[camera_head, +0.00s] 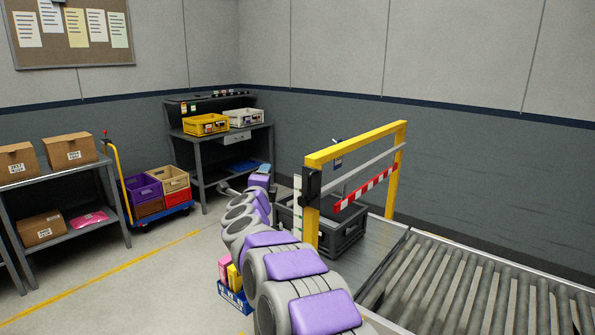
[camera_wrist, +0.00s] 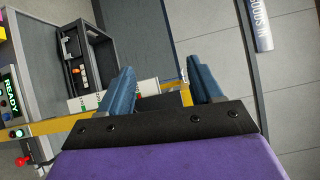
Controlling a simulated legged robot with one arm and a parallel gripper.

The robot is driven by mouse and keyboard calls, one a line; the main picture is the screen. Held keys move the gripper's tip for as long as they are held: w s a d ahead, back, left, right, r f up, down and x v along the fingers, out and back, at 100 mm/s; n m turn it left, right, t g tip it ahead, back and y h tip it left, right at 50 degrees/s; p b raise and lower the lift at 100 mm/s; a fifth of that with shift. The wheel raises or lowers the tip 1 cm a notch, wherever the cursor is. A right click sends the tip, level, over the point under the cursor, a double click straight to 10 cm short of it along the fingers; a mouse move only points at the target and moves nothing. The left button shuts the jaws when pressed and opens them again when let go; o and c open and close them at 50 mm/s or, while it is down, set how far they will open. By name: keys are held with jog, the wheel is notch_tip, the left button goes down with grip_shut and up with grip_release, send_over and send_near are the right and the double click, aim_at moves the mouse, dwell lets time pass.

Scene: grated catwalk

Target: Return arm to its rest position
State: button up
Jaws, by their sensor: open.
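My arm, grey with purple panels, reaches from the bottom middle of the head view toward the grey workbench at the back. Its far end lies just left of the yellow gate frame (camera_head: 355,143). In the wrist view my gripper (camera_wrist: 161,75) shows two blue fingers spread apart, with nothing visibly held between them. Its tip is too small to make out clearly in the head view. The yellow frame (camera_wrist: 60,126) also crosses behind the fingers in the wrist view.
A black crate (camera_head: 350,232) sits on the conveyor under the gate, close right of my arm; rollers (camera_head: 450,290) continue right. A blue box (camera_head: 234,299) with pink and yellow packs stands left of the arm. A crate trolley (camera_head: 160,212) and carton shelf (camera_head: 70,180) stand left. Floor between is clear.

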jog(key=s+d+f+n+g+y, duration=0.2)
jog(key=s+f+n+g+y, duration=0.15)
jog(key=s+n, duration=0.65)
jog(key=s+d+f+n+g+y, duration=0.15)
jog(key=s+n+g+y, duration=0.3)
jog(key=s, duration=0.85)
jog(key=s+d+f+n+g+h, duration=0.1)
jog(key=s+d+f+g, duration=0.3)
jog(key=s, duration=0.9)
jog(key=s+d+f+n+g+h, duration=0.2)
jog(key=s+d+f, duration=0.4)
jog(key=s+d, duration=0.5)
jog(key=s+d+f+n+g+h, duration=0.2)
jog(key=s+d+f+g, duration=0.3)
jog(key=s, duration=1.2)
jog(key=shift+d+g+h, duration=0.4)
jog(key=shift+d+h, duration=0.5)
jog(key=shift+d, duration=0.35)
jog(key=shift+a+f+n, duration=0.1)
jog(key=shift+n, duration=0.15)
jog(key=shift+a, duration=0.35)
jog(key=shift+d, duration=0.3)
